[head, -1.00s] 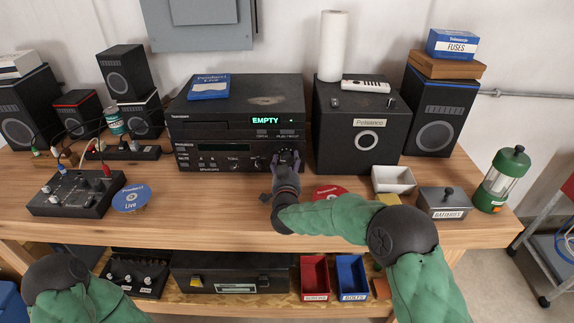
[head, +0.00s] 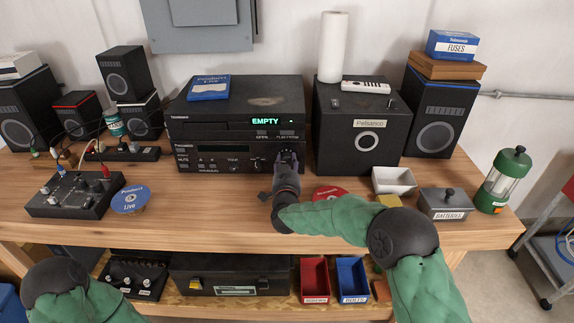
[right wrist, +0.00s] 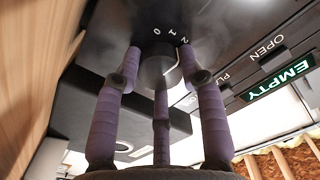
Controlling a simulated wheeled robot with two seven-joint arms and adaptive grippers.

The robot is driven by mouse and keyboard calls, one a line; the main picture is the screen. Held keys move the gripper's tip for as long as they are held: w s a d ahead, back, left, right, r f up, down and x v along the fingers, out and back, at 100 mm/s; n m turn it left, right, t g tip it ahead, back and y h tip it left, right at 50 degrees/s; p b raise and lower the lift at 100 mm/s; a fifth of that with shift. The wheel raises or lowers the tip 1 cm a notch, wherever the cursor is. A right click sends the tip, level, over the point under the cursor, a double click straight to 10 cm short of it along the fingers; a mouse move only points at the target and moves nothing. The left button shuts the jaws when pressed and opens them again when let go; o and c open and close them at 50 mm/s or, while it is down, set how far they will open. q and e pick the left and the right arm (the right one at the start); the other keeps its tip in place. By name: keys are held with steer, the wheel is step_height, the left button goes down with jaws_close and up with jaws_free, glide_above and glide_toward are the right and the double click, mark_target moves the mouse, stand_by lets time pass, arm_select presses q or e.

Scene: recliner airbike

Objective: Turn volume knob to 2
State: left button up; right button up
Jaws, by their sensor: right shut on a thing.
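The volume knob (right wrist: 156,66) is a dark round knob on the black front panel of the lower stereo unit (head: 213,160). In the right wrist view the small white digits 0, 1 and 2 show on the panel beside it. My right gripper (head: 287,160) reaches the right end of that panel and covers the knob in the head view. In the right wrist view its purple-grey fingers (right wrist: 160,72) are closed around the knob. I cannot make out a pointer mark on the knob. My left gripper is out of view; only its green sleeve shows at lower left.
A disc player (head: 235,110) showing "EMPTY" sits on the stereo unit. A black speaker (head: 360,145) stands close to its right. A red disc (head: 330,194), a white tray (head: 393,181) and a batteries box (head: 445,204) lie right of my wrist.

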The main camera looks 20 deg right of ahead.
steer(key=shift+r, duration=0.15)
steer(key=o, duration=1.1)
steer(key=shift+o, duration=0.2)
steer(key=v, duration=1.2)
